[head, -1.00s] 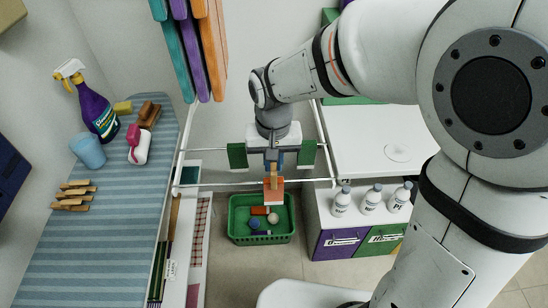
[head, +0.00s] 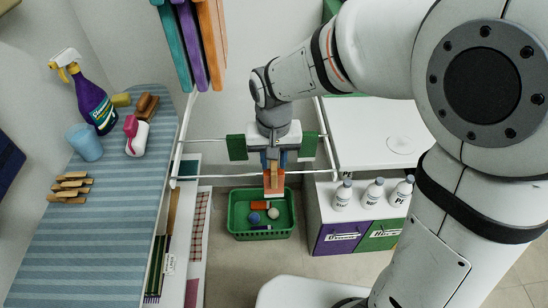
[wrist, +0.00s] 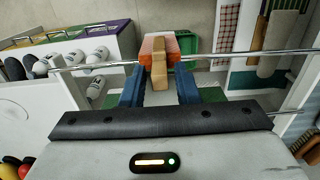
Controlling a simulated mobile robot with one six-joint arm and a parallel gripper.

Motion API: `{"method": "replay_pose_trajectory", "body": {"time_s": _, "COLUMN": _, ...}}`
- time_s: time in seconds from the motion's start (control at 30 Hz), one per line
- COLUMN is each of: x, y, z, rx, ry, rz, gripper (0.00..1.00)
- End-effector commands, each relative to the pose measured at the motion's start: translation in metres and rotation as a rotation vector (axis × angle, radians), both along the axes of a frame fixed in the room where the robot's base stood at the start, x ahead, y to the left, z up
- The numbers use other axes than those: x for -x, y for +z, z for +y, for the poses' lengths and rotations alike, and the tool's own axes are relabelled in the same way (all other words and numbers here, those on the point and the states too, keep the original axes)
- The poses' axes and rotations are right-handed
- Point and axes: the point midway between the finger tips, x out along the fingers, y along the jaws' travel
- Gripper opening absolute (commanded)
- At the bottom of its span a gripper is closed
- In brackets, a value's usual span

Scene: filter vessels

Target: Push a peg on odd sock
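My gripper (head: 274,184) points down over the drying rack, at the front rail. Its two blue fingers (wrist: 187,84) flank a pale wooden peg (wrist: 158,68), which stands between them. Orange material (wrist: 158,40) shows on both sides of the peg and beyond it; I cannot tell whether it is finger pads or cloth. A green sock (head: 237,148) hangs on the back rail left of my gripper, and another green sock (head: 308,147) hangs right of it. My gripper hides the rail between them.
A green basket (head: 235,225) with several small items stands on the floor below. An ironing board (head: 110,235) at left bears pegs (head: 72,188), a cup (head: 86,147) and a spray bottle (head: 95,105). White bottles (head: 372,193) stand on the low cabinet at right.

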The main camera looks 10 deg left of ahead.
Motion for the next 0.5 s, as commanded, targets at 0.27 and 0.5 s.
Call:
{"method": "replay_pose_trajectory", "body": {"time_s": 0.27, "x": 0.000, "y": 0.000, "z": -0.001, "rx": 0.000, "ry": -0.002, "rz": 0.000, "gripper": 0.39}}
{"method": "replay_pose_trajectory", "body": {"time_s": 0.5, "x": -0.001, "y": 0.016, "z": 0.000, "rx": -0.003, "ry": -0.002, "rz": -0.003, "gripper": 0.39}}
